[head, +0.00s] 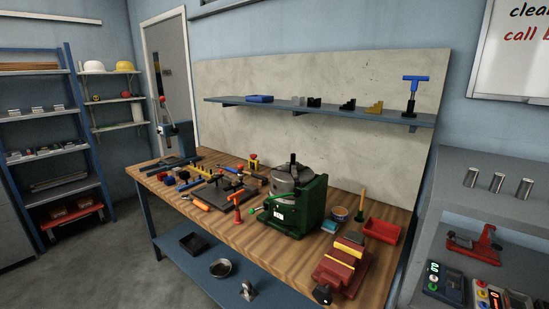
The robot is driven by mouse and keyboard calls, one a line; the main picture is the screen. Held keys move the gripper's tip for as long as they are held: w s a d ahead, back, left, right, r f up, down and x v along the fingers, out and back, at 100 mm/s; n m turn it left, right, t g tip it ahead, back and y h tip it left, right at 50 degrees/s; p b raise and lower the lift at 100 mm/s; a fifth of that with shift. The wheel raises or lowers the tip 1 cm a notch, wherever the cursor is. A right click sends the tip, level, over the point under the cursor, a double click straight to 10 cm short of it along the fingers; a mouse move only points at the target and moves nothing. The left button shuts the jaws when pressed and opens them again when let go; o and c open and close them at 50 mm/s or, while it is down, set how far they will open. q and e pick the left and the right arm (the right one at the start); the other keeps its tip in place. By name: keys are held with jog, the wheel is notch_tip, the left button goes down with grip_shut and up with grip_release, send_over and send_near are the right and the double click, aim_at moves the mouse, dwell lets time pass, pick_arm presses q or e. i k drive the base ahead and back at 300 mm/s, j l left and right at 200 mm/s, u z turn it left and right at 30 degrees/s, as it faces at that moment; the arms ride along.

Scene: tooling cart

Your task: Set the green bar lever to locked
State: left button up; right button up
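A dark green fixture (297,209) stands on the wooden workbench near its middle, with a round grey metal piece (291,178) at its top left. A thin lever with a green end (256,211) sticks out from the fixture's lower left side, low over the bench top. It looks like the green bar lever, but it is small here and I cannot read its setting or any marks. A small white label shows on the fixture's front. Neither of my grippers is in view.
The wooden bench (266,256) holds a red vise (341,266), a red bin (382,230), a red T-handled tool (237,205) close left of the lever, and several hand tools. A grey cart (496,185) stands at the right. Open floor lies at the front left.

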aim_at(296, 193)
jog(key=i+j+z, duration=0.75)
jog(key=j, duration=0.25)
jog(key=i+j+z, duration=0.5)
jog(key=j, duration=0.4)
